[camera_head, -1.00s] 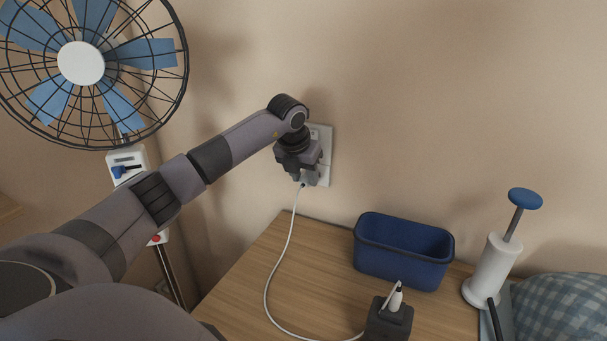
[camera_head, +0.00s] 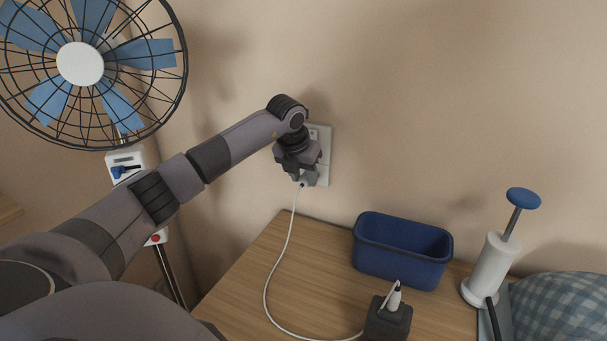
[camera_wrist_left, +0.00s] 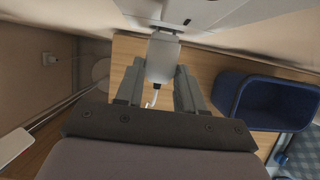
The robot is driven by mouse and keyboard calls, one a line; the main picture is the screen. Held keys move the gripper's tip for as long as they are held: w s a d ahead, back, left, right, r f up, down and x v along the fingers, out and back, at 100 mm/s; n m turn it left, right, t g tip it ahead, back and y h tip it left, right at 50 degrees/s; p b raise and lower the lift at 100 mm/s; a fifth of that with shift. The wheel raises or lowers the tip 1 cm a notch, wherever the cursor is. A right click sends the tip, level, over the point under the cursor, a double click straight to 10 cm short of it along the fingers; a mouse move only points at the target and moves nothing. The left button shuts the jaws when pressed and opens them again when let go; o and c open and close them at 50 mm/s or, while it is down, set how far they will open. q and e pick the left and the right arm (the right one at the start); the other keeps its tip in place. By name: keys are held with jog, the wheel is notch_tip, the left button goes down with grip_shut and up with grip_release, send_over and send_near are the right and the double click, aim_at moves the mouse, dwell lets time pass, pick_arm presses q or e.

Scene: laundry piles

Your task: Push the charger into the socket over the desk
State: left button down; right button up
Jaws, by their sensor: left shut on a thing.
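My left gripper (camera_head: 302,170) is at the wall, shut on the grey-white charger (camera_wrist_left: 162,58). In the left wrist view the charger sits between the two grey fingers (camera_wrist_left: 160,90), and its far end meets the white socket plate (camera_wrist_left: 190,10). I cannot tell whether its pins are fully in. The socket plate (camera_head: 325,150) is on the wall above the desk (camera_head: 250,275), partly hidden behind my gripper. A white cable (camera_head: 273,270) hangs from the charger and loops over the desk. My right gripper is not in view.
A blue bin (camera_head: 402,268) stands on the desk, right of the gripper. A dark block with a white piece (camera_head: 388,318) is in front of it. A white pump with a blue knob (camera_head: 492,270) stands at right, near checked cloth (camera_head: 565,305). A fan (camera_head: 80,62) is at left.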

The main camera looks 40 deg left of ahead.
pick_arm(q)
jog(key=shift+w+a+p, duration=0.2)
jog(key=shift+w+p, duration=0.15)
jog(key=shift+w, duration=0.3)
dwell(0.9)
jog(key=c, duration=0.6)
grip_release()
jog(key=shift+s+d, duration=0.2)
jog(key=shift+s, duration=0.5)
jog(key=shift+s+d, duration=0.2)
jog(key=shift+s, duration=0.5)
jog(key=s+d+b, duration=0.1)
jog(key=s+d, duration=0.1)
jog(key=s, duration=0.3)
jog(key=shift+s, duration=0.4)
